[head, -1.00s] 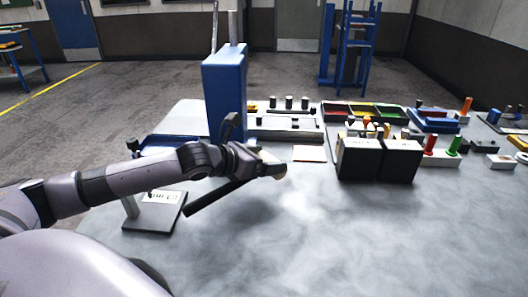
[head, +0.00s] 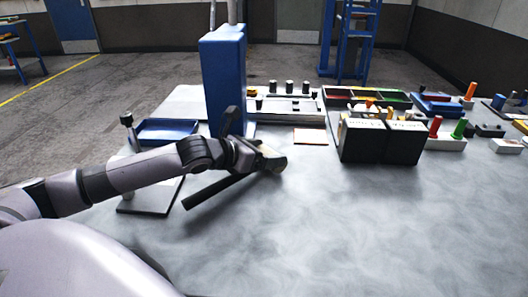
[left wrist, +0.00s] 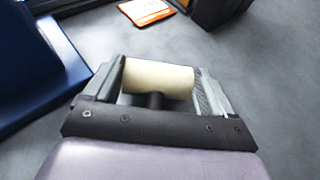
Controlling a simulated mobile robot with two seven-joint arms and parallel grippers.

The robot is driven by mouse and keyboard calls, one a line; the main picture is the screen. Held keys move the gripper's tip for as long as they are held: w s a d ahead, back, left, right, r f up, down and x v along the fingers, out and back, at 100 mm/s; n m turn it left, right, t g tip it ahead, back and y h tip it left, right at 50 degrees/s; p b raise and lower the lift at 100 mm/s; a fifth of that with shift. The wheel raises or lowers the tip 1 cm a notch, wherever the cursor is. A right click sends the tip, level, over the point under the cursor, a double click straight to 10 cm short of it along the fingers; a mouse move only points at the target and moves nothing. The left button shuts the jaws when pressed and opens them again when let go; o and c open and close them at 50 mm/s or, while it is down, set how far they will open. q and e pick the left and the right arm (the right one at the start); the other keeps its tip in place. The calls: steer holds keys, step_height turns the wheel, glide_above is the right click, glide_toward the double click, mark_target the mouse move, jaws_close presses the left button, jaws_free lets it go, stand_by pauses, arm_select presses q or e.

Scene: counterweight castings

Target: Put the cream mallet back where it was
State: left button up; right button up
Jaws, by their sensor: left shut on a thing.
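The cream mallet's head (left wrist: 158,80) is a pale cylinder lying crosswise between the fingers of my left gripper in the left wrist view. A short dark neck runs from it toward the palm. In the head view my left gripper (head: 270,158) is shut on the mallet, to the right of the tall blue column's foot. A long dark bar (head: 215,190), seemingly the mallet's handle, slants back below my wrist to the lower left. I cannot tell whether it touches the table. My right gripper is not in view.
The tall blue column (head: 224,80) stands close behind my left wrist. A small stand with a dark base plate (head: 150,200) and a blue tray (head: 165,131) are at left. An orange-edged card (head: 310,136) and black boxes (head: 382,140) lie right. The front right tabletop is clear.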

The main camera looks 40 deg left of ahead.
mark_target(233, 178)
arm_select(q)
steer(key=shift+f, duration=0.4)
steer(key=o, duration=1.8)
steer(key=shift+o, duration=0.2)
steer(key=shift+f, duration=0.25)
steer(key=shift+b+v, duration=0.65)
steer(key=shift+v, duration=2)
steer(key=shift+s+a+r, duration=0.2)
steer(key=shift+s+a, duration=0.1)
steer(key=shift+s, duration=0.05)
steer(key=shift+s+d+r, duration=0.1)
steer(key=shift+s+r, duration=0.2)
steer(key=shift+s, duration=0.15)
